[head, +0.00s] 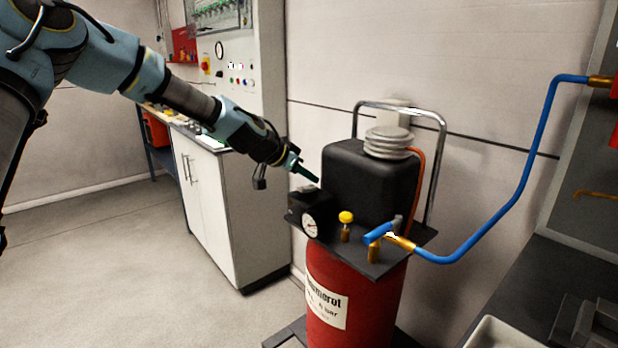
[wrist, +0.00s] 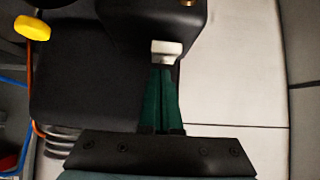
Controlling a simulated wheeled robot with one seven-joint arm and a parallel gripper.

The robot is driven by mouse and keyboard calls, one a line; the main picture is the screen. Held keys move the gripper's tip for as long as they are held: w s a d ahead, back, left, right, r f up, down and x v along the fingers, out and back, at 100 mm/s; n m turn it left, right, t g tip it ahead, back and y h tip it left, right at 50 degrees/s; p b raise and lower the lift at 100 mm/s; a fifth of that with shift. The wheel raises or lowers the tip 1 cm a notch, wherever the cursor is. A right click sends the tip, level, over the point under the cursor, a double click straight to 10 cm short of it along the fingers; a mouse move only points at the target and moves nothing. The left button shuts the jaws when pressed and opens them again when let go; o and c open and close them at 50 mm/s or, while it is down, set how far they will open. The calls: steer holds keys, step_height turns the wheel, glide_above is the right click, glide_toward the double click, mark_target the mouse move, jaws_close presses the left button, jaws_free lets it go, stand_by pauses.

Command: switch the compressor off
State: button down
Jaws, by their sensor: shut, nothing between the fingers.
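The compressor has a red tank (head: 355,300) with a black motor housing (head: 368,182) on top. A small black box (head: 322,206) with a round gauge (head: 310,227) sits at the left of its top plate. A pale switch lever (wrist: 166,48) sticks out of the black box in the wrist view. My gripper (head: 316,179) is shut and empty, pointing down and right just above the box. In the wrist view its green fingertips (wrist: 161,70) end right at the lever. I cannot tell whether they touch it.
A yellow knob (head: 346,217) and a blue hose (head: 480,245) are on the compressor's right side. A chrome handle (head: 440,165) rises behind the housing. A white cabinet (head: 225,205) stands behind at left. The floor at left is clear.

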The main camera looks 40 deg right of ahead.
steer(key=r, duration=0.1)
steer(key=r+p, duration=0.2)
steer(key=r, duration=0.1)
steer(key=shift+d, duration=0.3)
steer(key=d+r+b+v, duration=0.1)
steer(key=b+v, duration=0.2)
steer(key=v, duration=0.6)
steer(key=shift+r, duration=0.6)
steer(key=shift+a, duration=0.1)
steer(key=w+a+f+n+t+y, duration=0.1)
steer(key=w+a+f+n+y, duration=0.2)
steer(key=a, duration=0.7)
steer(key=w+a+f+n+t+y, duration=0.1)
steer(key=w+a+f+n, duration=0.1)
steer(key=a+f, duration=0.55)
steer(key=w+a+f+n+t+y, duration=0.1)
steer(key=w+a+f+n+y, duration=0.15)
steer(key=a, duration=0.95)
steer(key=s+a+f+n+y, duration=0.1)
steer(key=s+a+n, duration=0.3)
steer(key=a, duration=0.8)
steer(key=s+a+f+n+y, duration=0.2)
steer(key=s+a+n, duration=0.3)
steer(key=a, duration=0.7)
steer(key=shift+s+a+n+g, duration=0.15)
steer(key=shift+a+n+g, duration=0.2)
steer(key=shift+n+g, duration=0.1)
